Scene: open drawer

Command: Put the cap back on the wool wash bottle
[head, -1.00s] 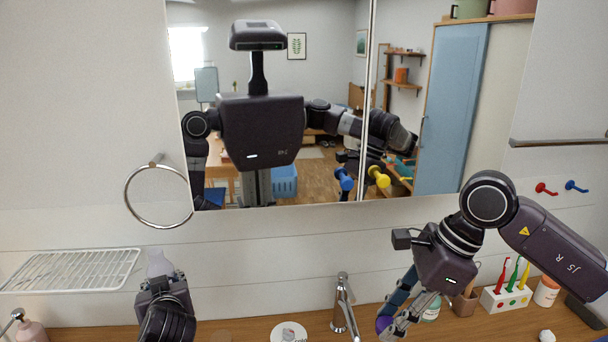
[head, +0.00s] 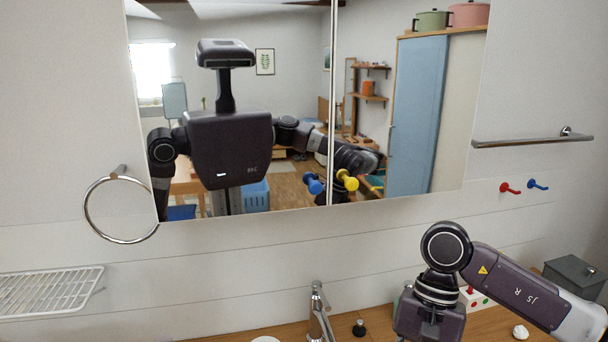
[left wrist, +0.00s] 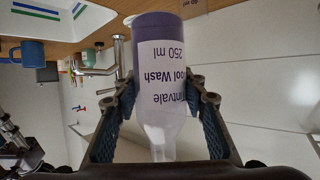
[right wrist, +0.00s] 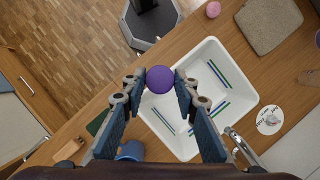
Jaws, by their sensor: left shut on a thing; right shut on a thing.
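The wool wash bottle (left wrist: 158,50) shows upside down in the left wrist view, as does the room around it. It has purple contents, a white label and a clear, uncapped-looking neck. My left gripper (left wrist: 161,88) is shut around its body. My right gripper (right wrist: 160,81) is shut on a round purple cap (right wrist: 159,79), held between its fingertips above the sink's edge. The bottle does not show in the right wrist view. The head view shows my right wrist at the lower right, but both gripper tips, the bottle and the cap are out of that frame.
A white sink (right wrist: 205,62) with striped inside is set in the wooden counter, with a tap (head: 320,310) at the wall. A blue mug (right wrist: 130,150) is at its side. A round white item (right wrist: 270,119) lies beside it. A wire rack (head: 48,291) is on the wall.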

